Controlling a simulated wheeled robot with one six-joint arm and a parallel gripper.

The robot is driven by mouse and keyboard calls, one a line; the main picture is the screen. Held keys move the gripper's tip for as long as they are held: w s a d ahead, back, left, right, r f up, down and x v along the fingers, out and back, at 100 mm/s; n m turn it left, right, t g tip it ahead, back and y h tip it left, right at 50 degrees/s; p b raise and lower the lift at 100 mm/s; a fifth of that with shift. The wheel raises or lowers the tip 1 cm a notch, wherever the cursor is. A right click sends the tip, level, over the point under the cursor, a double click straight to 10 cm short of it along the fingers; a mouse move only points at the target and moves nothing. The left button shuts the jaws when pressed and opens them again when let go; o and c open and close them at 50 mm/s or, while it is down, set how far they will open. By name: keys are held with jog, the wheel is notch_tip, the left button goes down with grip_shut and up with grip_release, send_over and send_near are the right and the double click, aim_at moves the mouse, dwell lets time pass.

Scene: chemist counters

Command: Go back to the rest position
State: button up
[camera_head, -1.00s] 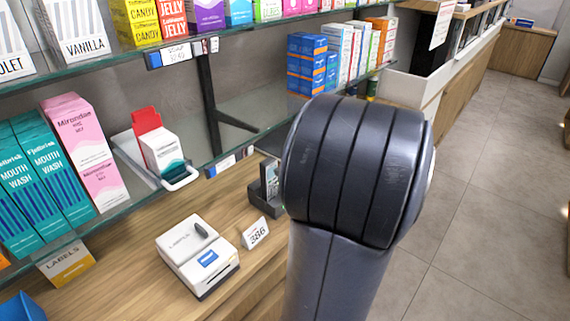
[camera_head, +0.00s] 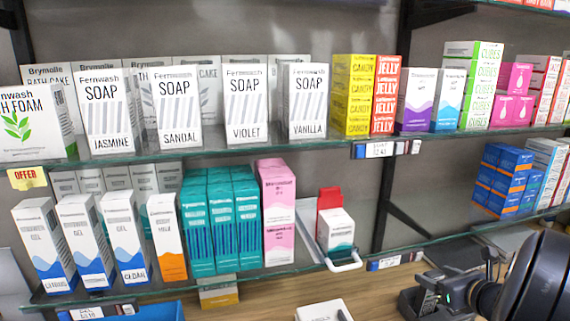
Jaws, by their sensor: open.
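My gripper (camera_head: 458,284) shows at the lower right of the head view, small and dark. It is open, and I see nothing held in it. It is in front of the wooden counter, near a dark device (camera_head: 412,302) that it partly overlaps. A thick dark part of my arm (camera_head: 540,285) fills the lower right corner, and the rest of the arm is out of the picture.
Glass shelves (camera_head: 190,150) hold rows of boxes, including soap (camera_head: 246,100) above and teal mouthwash (camera_head: 221,222) below. A white tray (camera_head: 345,266) with a red-and-white box juts over the lower shelf edge. A white box (camera_head: 323,311) stands on the counter (camera_head: 380,283).

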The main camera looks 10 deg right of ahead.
aim_at(428, 272)
jog(key=x, duration=0.3)
jog(key=shift+w, duration=0.3)
jog(key=shift+r, duration=0.95)
